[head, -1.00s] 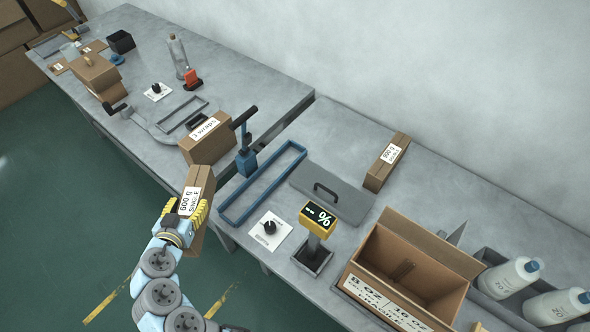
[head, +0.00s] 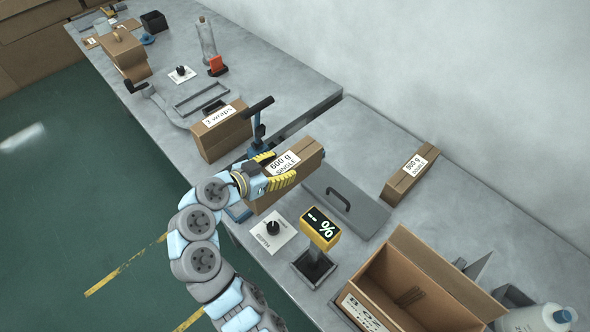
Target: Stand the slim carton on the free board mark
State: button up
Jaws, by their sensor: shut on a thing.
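My gripper (head: 278,170) is shut on a slim brown carton (head: 308,158) with a white label that reads "600 g SINGLE". The carton is over the near bench, in front of the blue clamp post (head: 257,132) and left of the grey plate with a black handle (head: 345,203). I cannot tell whether the carton's bottom touches anything. I cannot clearly make out a board mark; the area under the carton is hidden.
A labelled brown carton (head: 221,133) stands left of the post. Another carton (head: 410,175) sits by the wall. A yellow display (head: 320,229), a white card with a black knob (head: 272,238) and an open box (head: 425,285) are nearby. Bare bench lies behind the plate.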

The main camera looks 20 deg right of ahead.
jog(key=shift+w, duration=0.1)
jog(key=w+d+f+b, duration=0.1)
jog(key=w+d+f, duration=0.5)
jog(key=w+f, duration=0.3)
jog(key=shift+w+d, duration=0.35)
jog(key=shift+w, duration=0.9)
jog(key=f, duration=0.1)
jog(key=f+b, duration=0.1)
jog(key=f, duration=0.1)
jog(key=shift+w+d+f, duration=0.1)
jog(key=shift+w+d, duration=0.05)
jog(key=shift+w, duration=0.05)
jog(key=shift+f+b, duration=0.15)
jog(key=shift+b, duration=0.3)
jog(key=shift+f, duration=0.1)
